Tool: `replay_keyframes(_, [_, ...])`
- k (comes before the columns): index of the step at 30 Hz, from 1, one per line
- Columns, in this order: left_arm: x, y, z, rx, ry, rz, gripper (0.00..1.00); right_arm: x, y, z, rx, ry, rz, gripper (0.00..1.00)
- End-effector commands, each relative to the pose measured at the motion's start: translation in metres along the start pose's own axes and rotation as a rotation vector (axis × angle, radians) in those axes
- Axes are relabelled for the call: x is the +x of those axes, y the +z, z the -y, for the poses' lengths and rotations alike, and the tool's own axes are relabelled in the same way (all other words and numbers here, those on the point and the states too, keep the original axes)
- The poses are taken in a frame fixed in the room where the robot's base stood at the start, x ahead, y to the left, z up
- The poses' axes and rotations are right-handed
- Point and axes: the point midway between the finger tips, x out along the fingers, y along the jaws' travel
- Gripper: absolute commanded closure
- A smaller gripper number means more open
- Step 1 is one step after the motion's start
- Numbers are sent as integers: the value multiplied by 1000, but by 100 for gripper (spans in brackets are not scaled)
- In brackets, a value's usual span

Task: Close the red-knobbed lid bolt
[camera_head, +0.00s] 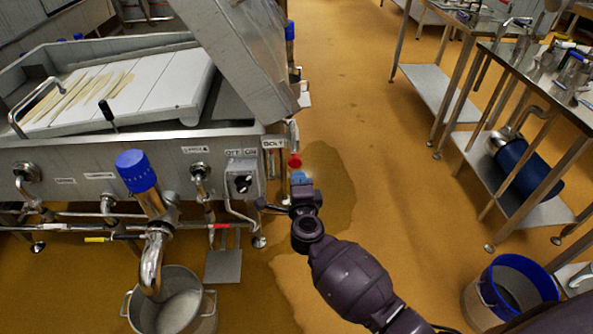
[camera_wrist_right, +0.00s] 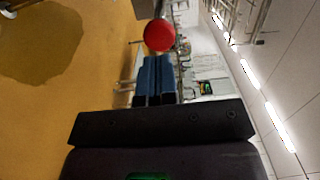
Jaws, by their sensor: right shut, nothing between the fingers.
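The red knob (camera_head: 294,160) of the lid bolt shows at the right front corner of the steel vat, beside a "BOLT" label (camera_head: 273,143). In the right wrist view the red knob (camera_wrist_right: 159,35) is round and sits just past the fingertips. My right gripper (camera_head: 300,178) is just below the knob in the head view. Its blue fingers (camera_wrist_right: 156,75) are together with nothing between them. I cannot tell whether they touch the knob. The grey lid (camera_head: 240,50) stands tilted up at the vat's right end. My left gripper is not in view.
The vat front has a switch box (camera_head: 242,180), valves and a blue-capped pipe (camera_head: 136,170) over a steel pot (camera_head: 180,312). A wet patch (camera_head: 325,190) lies on the floor. A steel table (camera_head: 550,85) and a blue-rimmed bucket (camera_head: 515,290) stand at the right.

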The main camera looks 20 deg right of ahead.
Motion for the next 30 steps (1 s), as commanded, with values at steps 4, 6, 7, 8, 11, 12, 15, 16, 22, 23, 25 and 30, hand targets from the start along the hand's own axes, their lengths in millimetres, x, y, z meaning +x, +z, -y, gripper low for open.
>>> replay_keyframes(4, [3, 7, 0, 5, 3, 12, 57, 20, 0, -3, -3, 2, 1, 100])
replay_keyframes(6, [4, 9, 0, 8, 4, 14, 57, 26, 0, -2, -2, 1, 1, 100])
replay_keyframes(7, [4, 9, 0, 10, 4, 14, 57, 28, 0, -2, -2, 1, 1, 100])
replay_keyframes(8, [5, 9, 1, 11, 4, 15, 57, 30, 0, -2, -1, 2, 1, 100])
replay_keyframes(11, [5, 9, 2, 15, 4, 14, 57, 34, 0, -1, -1, 1, 1, 100])
replay_keyframes(12, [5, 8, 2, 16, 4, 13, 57, 35, 0, -1, -1, 0, 1, 100])
replay_keyframes(15, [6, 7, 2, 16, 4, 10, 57, 36, 0, 0, -1, 0, 1, 100])
replay_keyframes(16, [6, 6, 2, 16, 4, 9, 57, 36, 0, 0, -1, 0, 1, 100])
replay_keyframes(22, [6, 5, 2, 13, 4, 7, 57, 36, 0, 0, -1, 0, 1, 100])
replay_keyframes(23, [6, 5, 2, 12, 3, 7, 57, 37, 0, 0, -1, 0, 1, 100])
replay_keyframes(25, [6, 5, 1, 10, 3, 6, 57, 40, 0, 0, -1, -1, 0, 100])
replay_keyframes(30, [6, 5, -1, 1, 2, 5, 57, 65, -1, 1, -1, -1, -1, 100])
